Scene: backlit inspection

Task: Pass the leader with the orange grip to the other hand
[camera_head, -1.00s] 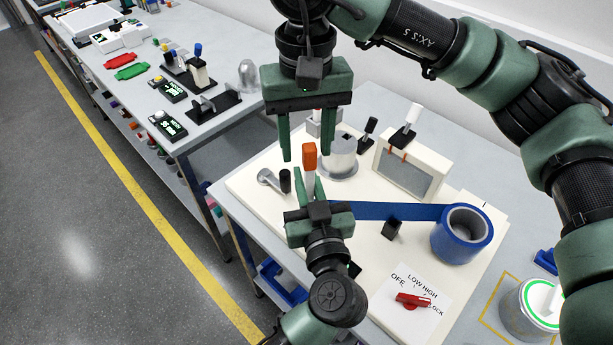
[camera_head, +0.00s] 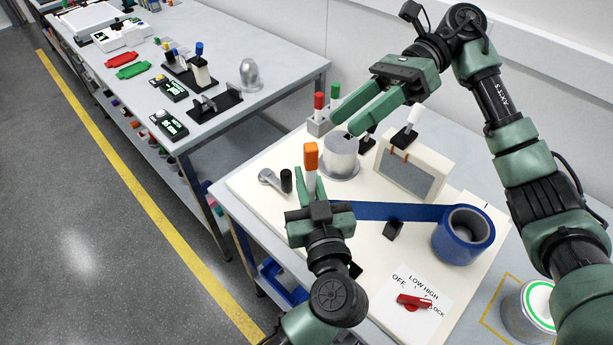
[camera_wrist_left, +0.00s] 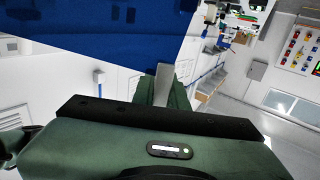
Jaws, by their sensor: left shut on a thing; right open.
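The leader stands upright in my left gripper (camera_head: 310,190), with its orange grip (camera_head: 311,156) on top and its pale lower part (camera_head: 311,184) between the fingers. My left gripper is shut on that lower part, above the white board. My right gripper (camera_head: 343,124) is open and empty, tilted down to the left, up and to the right of the orange grip and apart from it.
The white board (camera_head: 255,170) carries a grey cylinder (camera_head: 341,158), a framed panel (camera_head: 408,172), a blue tape roll (camera_head: 463,234) and a red switch (camera_head: 413,300). Red and green handled pieces stand in a grey holder (camera_head: 320,127). Another bench (camera_head: 225,65) stands at left.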

